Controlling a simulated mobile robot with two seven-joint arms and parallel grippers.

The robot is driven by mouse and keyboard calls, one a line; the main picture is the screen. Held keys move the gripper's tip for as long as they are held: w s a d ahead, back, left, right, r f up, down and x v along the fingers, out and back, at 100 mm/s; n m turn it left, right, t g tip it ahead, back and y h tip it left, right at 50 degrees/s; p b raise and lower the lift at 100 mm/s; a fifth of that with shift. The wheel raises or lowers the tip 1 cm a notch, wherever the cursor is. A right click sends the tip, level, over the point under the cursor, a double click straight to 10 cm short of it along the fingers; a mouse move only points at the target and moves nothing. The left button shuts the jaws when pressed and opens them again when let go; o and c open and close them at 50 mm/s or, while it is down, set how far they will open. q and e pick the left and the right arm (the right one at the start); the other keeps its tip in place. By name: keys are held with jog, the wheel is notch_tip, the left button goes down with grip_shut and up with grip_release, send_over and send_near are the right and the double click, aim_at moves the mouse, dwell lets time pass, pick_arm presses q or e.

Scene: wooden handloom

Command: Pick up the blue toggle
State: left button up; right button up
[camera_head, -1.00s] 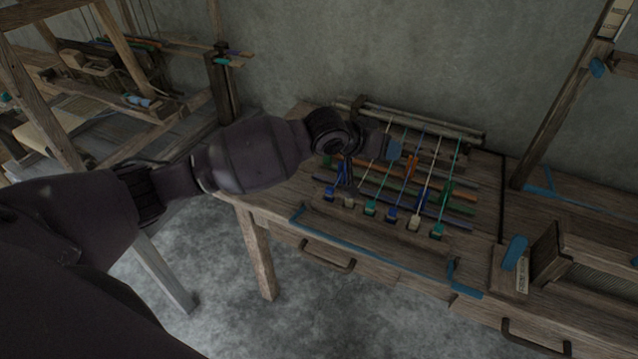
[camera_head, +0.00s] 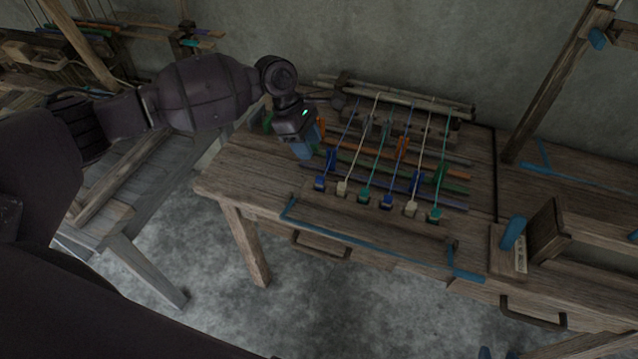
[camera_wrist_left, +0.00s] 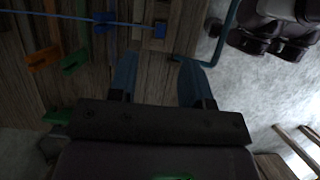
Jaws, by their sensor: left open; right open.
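A blue toggle (camera_head: 331,160) sits on the leftmost cord of the cord row on the wooden bench; it also shows in the left wrist view (camera_wrist_left: 103,24). Small blue tips of what appears to be my right gripper (camera_head: 497,354) show at the bottom edge; the rest is cut off.
Cord-end blocks, including a blue one (camera_head: 319,183), line the front. Blue edging (camera_head: 370,246) runs along the bench front. The bench (camera_head: 235,172) is bare at left.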

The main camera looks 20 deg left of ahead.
pick_arm(q)
jog(key=f, duration=0.1)
send_over(319, 178)
jog(key=a, duration=0.1)
jog(key=f, duration=0.2)
jog(key=f+b, duration=0.1)
jog(key=f, duration=0.1)
jog(key=shift+w+f, duration=0.1)
jog(key=shift+w, duration=0.2)
jog(key=shift+d+f, duration=0.1)
jog(key=shift+f, duration=0.25)
jog(key=x, duration=0.2)
jog(key=a+b+x, duration=0.1)
jog(key=x, duration=0.1)
jog(key=shift+s+d+f, duration=0.1)
jog(key=shift+s+f, duration=0.1)
jog(key=shift+f, duration=0.05)
jog(key=shift+d+f, duration=0.15)
jog(key=shift+f, duration=0.1)
pick_arm(e)
jog(key=shift+s+a+f, duration=0.1)
jog(key=shift+s+f, duration=0.1)
jog(key=shift+f, duration=1.05)
pick_arm(q)
jog(key=shift+c, duration=0.4)
pick_arm(e)
jog(key=shift+r, duration=0.1)
